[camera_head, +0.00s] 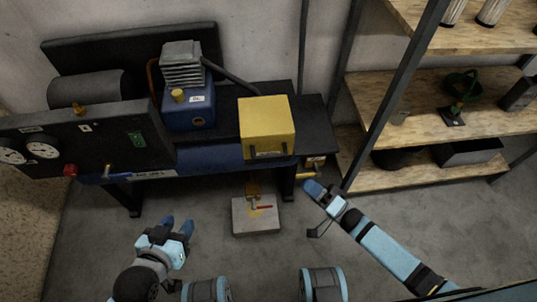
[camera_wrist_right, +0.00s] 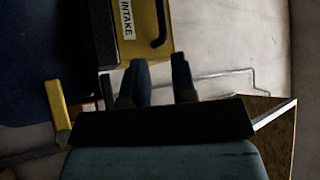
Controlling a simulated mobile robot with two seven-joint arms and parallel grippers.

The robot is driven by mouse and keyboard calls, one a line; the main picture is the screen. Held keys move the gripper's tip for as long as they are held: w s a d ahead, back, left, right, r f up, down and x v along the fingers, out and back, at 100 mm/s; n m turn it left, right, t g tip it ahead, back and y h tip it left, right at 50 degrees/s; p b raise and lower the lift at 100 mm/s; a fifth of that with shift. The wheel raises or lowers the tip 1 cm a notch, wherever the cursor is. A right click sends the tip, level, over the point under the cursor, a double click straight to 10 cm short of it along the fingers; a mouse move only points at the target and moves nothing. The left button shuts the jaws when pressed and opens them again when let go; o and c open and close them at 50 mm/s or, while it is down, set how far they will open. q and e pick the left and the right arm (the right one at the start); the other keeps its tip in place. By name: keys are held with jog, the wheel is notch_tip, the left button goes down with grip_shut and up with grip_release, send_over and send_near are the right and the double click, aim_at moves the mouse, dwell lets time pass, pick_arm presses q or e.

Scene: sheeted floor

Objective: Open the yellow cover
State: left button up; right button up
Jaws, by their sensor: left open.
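The yellow cover (camera_head: 266,118) is a box-shaped lid on the right part of the dark bench, and it looks closed. A dark handle is on its front face. In the right wrist view the yellow cover (camera_wrist_right: 135,48) shows in part, with an "INTAKE" label and a black handle (camera_wrist_right: 161,24). My right gripper (camera_head: 313,187) is below and right of the cover, apart from it. Its two fingers (camera_wrist_right: 162,72) are spread with nothing between them. My left gripper (camera_head: 178,225) is open and empty above the floor, in front of the bench.
A blue machine with a grey finned top (camera_head: 188,105) stands left of the cover. A gauge panel (camera_head: 85,150) is at the left. Wooden shelves (camera_head: 400,100) stand at the right.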

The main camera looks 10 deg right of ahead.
aim_at(274, 156)
jog(key=b+x, duration=0.1)
jog(key=x, duration=1.2)
jog(key=shift+a+r, duration=0.1)
grip_shut()
